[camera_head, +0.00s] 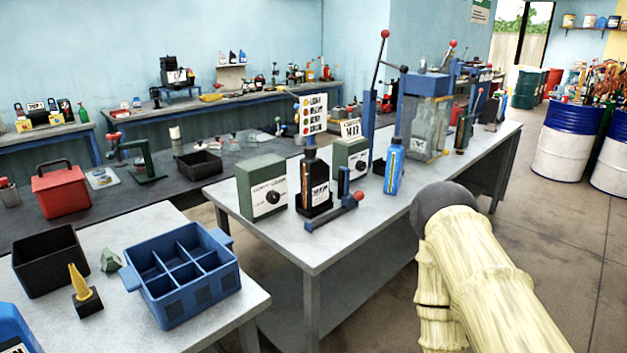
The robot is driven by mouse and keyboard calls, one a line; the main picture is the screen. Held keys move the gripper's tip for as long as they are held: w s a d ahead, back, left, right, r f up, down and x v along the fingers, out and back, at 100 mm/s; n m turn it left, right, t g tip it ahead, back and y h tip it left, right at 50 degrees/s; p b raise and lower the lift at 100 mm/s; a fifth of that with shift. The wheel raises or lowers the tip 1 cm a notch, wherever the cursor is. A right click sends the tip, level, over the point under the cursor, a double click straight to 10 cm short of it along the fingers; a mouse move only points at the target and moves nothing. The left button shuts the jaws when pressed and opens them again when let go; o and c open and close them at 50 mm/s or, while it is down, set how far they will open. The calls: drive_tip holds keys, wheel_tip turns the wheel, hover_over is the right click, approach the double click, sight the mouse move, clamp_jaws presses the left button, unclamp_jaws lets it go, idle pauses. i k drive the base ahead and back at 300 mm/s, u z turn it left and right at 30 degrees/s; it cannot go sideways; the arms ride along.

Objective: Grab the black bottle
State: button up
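A black bottle (314,182) with a white-lettered label and an orange stripe stands upright on the pale workbench (310,252) in the middle. Its lower right side is partly hidden by a blue lever tool (335,212) with a red knob. My arm, pale and jointed with a dark rounded joint, reaches in from the lower right, to the right of the bottle and apart from it. No gripper fingers show.
Green boxes (262,187) (350,158) stand left of and behind the bottle, and a blue bottle (394,168) stands to its right. A blue divided crate (185,277) is on the near table. The workbench's front corner is clear.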

sight(315, 171)
drive_tip(key=z, duration=1.75)
drive_tip(key=i, duration=0.95)
drive_tip(key=u, duration=2.25)
